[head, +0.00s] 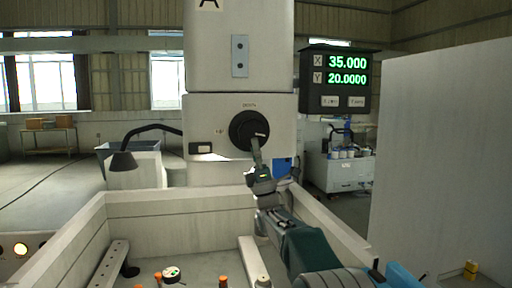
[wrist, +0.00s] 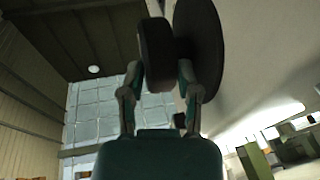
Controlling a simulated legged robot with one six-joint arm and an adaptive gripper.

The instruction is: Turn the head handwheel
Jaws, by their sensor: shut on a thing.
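The head handwheel (head: 245,124) is a round black wheel on the front of the pale machine head. In the wrist view its dark disc (wrist: 205,40) stands edge-on at the upper middle, with a thick dark grip (wrist: 154,50) beside it. My gripper (head: 256,148) reaches up to the lower right part of the wheel. In the wrist view my gripper (wrist: 160,78) has its fingers on either side of the grip, shut on it. The fingers and the dark wheel partly hide the contact.
Below is an open pale tank (head: 150,208) with fixtures and orange-topped parts. A large pale panel (head: 440,150) closes off the right.

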